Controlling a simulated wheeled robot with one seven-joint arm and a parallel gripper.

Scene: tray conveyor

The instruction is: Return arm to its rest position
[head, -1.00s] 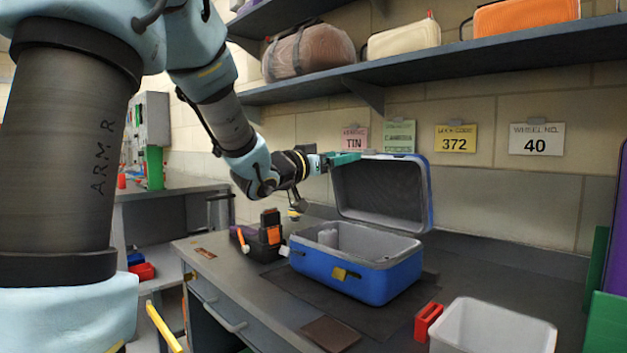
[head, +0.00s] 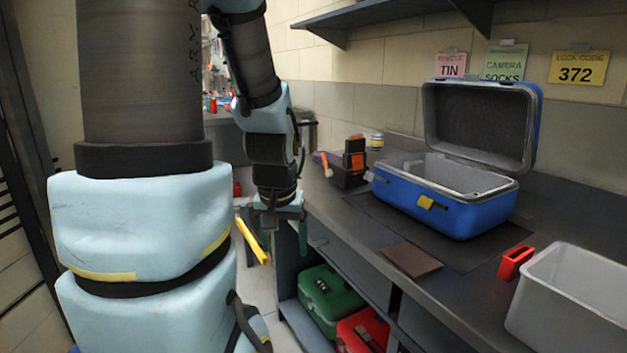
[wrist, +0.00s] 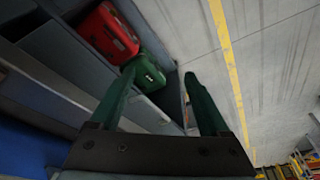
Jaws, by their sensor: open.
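My gripper (wrist: 160,95) shows in the wrist view with two green fingers spread apart and nothing between them. In the head view my gripper (head: 277,220) hangs pointing down at the left front of the workbench, clear of its edge. My arm is bent downward beside my column. The blue case (head: 455,205) stands open on the bench to the right, its lid raised, apart from my gripper.
The workbench (head: 345,215) holds a black holder with orange tools (head: 350,165), a red block (head: 515,262) and a grey bin (head: 570,300). A green box (head: 328,300) and a red box (head: 362,330) sit on the lower shelf. Floor is free beside the bench.

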